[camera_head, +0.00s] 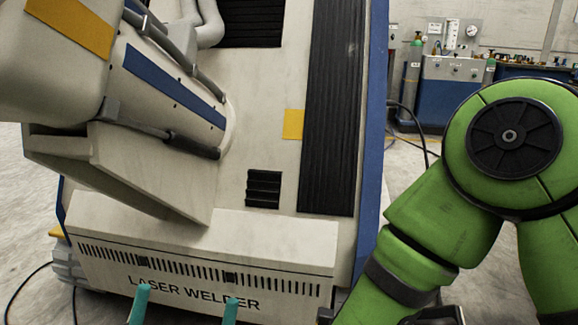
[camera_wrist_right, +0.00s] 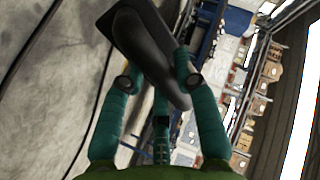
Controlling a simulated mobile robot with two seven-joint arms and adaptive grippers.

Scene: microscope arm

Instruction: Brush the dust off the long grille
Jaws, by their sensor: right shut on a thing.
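A tall black ribbed grille (camera_head: 332,110) runs down the front of the beige laser welder in the head view. A small pale mark shows near its upper right edge; I cannot tell if it is dust. A long row of narrow slots (camera_head: 190,262) crosses the welder's lower front. In the right wrist view, my right gripper (camera_wrist_right: 160,82) is shut on a dark brush-like tool (camera_wrist_right: 145,40), its bristles not clear. That gripper is hidden in the head view. My left gripper (camera_head: 185,302) shows two teal fingertips, apart and empty, at the bottom edge before the welder's lower front.
A short black vent (camera_head: 263,188) and a yellow square (camera_head: 293,124) lie left of the tall grille. A bulky beige arm (camera_head: 150,165) of the welder juts out on the left. Gas cylinders and a blue cabinet (camera_head: 450,90) stand at the back right. Black cables hang behind.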

